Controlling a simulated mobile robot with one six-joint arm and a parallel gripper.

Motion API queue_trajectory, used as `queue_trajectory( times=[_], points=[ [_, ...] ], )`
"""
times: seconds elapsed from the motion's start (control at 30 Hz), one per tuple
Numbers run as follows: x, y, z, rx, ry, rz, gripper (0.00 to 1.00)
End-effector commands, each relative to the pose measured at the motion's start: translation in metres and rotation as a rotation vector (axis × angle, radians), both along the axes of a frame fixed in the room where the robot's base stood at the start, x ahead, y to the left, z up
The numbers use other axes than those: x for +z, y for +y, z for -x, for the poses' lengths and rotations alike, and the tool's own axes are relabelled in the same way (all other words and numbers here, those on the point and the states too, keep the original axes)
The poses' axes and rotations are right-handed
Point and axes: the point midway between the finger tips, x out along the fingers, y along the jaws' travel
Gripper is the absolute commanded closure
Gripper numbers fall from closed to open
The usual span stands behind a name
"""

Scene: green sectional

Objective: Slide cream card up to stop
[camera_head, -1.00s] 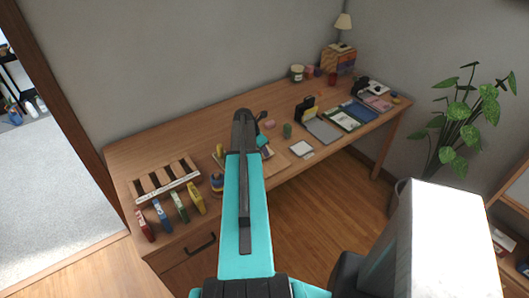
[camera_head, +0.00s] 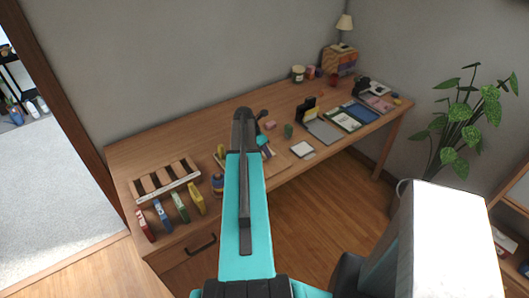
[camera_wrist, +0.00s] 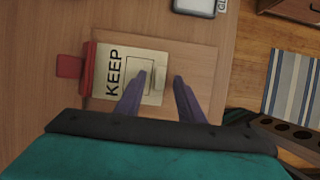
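In the wrist view a cream card (camera_wrist: 134,60) printed with the black word KEEP lies flat on a light wooden board (camera_wrist: 203,56). A red stop (camera_wrist: 88,70) stands across the card's left end, with a red tab (camera_wrist: 69,66) beyond it. The card's left edge is close to the stop; I cannot tell whether they touch. My gripper (camera_wrist: 159,77) is open, its two purple fingers apart over the card's right part. A small raised piece shows between the fingertips, with no finger visibly closed on it. In the head view my arm hides most of this area.
The desk (camera_head: 140,148) holds a slotted rack (camera_head: 167,185) with several coloured blocks in front, at the left. A white pad (camera_head: 302,148) lies right of my arm. Folders and cups stand further right. A plant (camera_head: 468,120) stands beyond the desk's right end.

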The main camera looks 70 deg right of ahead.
Motion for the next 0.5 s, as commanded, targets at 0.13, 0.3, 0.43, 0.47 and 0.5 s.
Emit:
queue_trajectory(
  times=[0.13,0.3,0.43,0.47,0.5],
  points=[
    [0.012,0.005,-0.003,0.000,0.000,0.001,0.65],
    [0.030,0.012,-0.007,0.002,-0.001,0.002,0.65],
    [0.044,0.017,-0.011,0.002,-0.001,0.002,0.65],
    [0.047,0.018,-0.011,0.002,-0.001,0.002,0.65],
    [0.052,0.019,-0.012,0.002,-0.001,0.002,0.65]
  ],
)
